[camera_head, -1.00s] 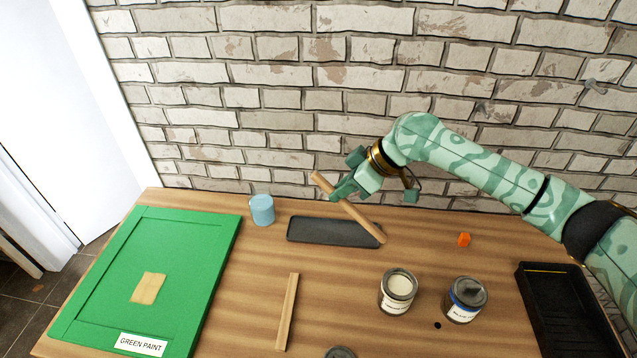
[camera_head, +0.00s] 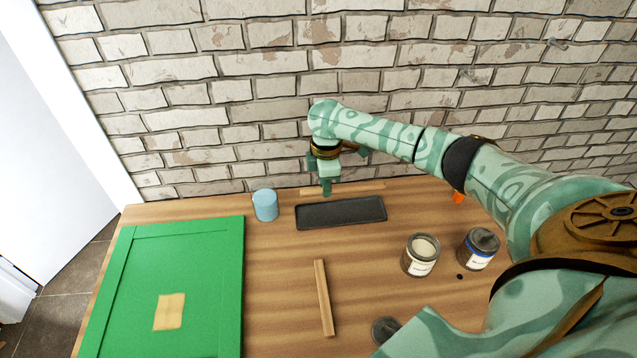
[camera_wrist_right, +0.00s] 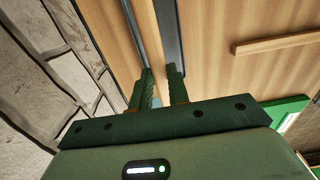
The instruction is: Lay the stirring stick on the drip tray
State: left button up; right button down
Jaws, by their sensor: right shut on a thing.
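The stirring stick (camera_head: 358,187) is a flat wooden strip. My right gripper (camera_head: 326,190) is shut on it in the head view, and the stick lies crosswise behind the drip tray. The drip tray (camera_head: 340,213) is a long, shallow dark tray, with nothing seen in it. In the right wrist view the stick (camera_wrist_right: 146,35) runs between the fingers of the right gripper (camera_wrist_right: 160,88), beside the dark tray (camera_wrist_right: 170,32). I cannot tell how high the stick is above the table. My left gripper is not in view.
A second wooden strip (camera_head: 323,298) lies on the table in front of the tray. A blue cup (camera_head: 265,205) stands left of the tray. An open tin (camera_head: 420,255) and a dark-lidded tin (camera_head: 478,249) stand right. A green panel (camera_head: 195,265) covers the left side.

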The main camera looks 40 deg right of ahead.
jog(key=shift+w+a, duration=0.15)
jog(key=shift+a, duration=0.05)
jog(key=shift+d+r+p, duration=0.1)
jog(key=shift+r+p, duration=0.05)
jog(key=shift+p, duration=0.25)
notch_tip(320, 180, down, 6)
jog(key=shift+f+b, duration=0.25)
jog(key=shift+b, duration=1)
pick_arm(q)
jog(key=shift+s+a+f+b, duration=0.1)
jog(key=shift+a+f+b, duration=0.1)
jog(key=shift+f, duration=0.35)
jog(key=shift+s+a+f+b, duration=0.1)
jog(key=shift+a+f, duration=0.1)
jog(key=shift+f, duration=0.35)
pick_arm(e)
jog(key=shift+f, duration=0.9)
jog(key=c, duration=1.3)
grip_release()
jog(key=shift+o, duration=0.2)
jog(key=shift+r, duration=0.1)
